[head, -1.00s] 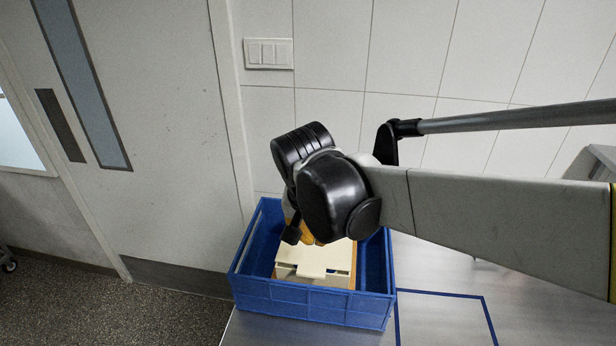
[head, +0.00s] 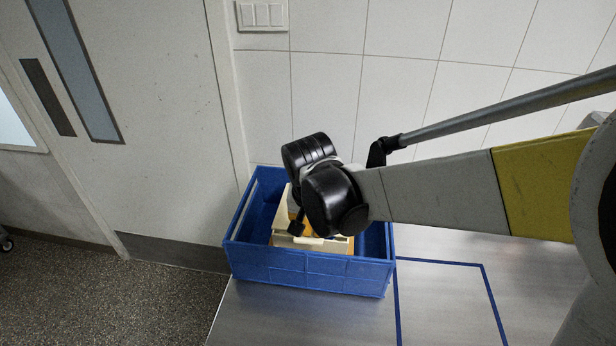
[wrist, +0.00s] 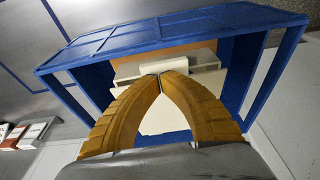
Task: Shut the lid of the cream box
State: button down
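The cream box (head: 283,239) sits inside a blue crate (head: 310,272) on the metal table. Its cream lid also shows in the wrist view (wrist: 166,117), behind and between my fingers, with a pale front edge strip nearby. My gripper (wrist: 160,75) is shut, its two orange-yellow fingers meeting at the tips with nothing between them. The tips are at or just over the front part of the lid; I cannot tell whether they touch. My wrist hides much of the box in the head view, so how far the lid stands open is unclear.
The crate's blue walls rise close around the box and gripper. Blue tape lines (head: 440,263) mark bare table to the right. A tiled wall is behind, a door at left. Small white and brownish boxes (wrist: 30,137) lie outside the crate in the wrist view.

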aim_at(312, 240)
jog(key=shift+f, duration=0.25)
jog(key=f, duration=0.1)
jog(key=t+b, duration=0.1)
jog(key=f+b, duration=0.1)
jog(key=shift+s+f, duration=0.25)
jog(key=shift+f, duration=0.1)
jog(key=shift+w+r, duration=0.1)
jog(key=shift+r, duration=0.15)
jog(key=shift+r, duration=0.1)
jog(key=shift+r+p, duration=0.8)
jog(key=shift+r, duration=0.05)
